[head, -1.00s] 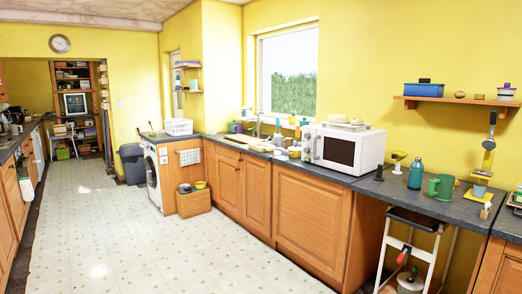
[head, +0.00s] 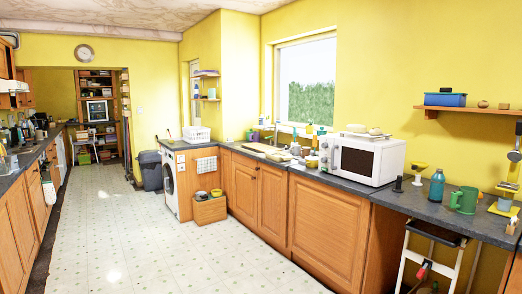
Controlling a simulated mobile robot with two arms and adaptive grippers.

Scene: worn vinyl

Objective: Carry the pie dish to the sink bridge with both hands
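Neither of my grippers is in view. I cannot pick out a pie dish for certain. A blue rectangular dish with a dark item on top (head: 445,100) stands on the wall shelf at the right, but I cannot tell whether it is the pie dish. The sink area is on the right-hand counter below the window. A pale, flat board-like piece (head: 262,148) lies there by the tap; it may be the sink bridge, but it is too small to be sure.
A white microwave (head: 365,158) with dishes on top stands on the right counter (head: 415,207). A bottle (head: 437,186) and green mug (head: 464,200) are right of it. A box with bowls (head: 209,209) sits on the floor near the washing machine (head: 169,184). The floor (head: 150,245) is widely clear.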

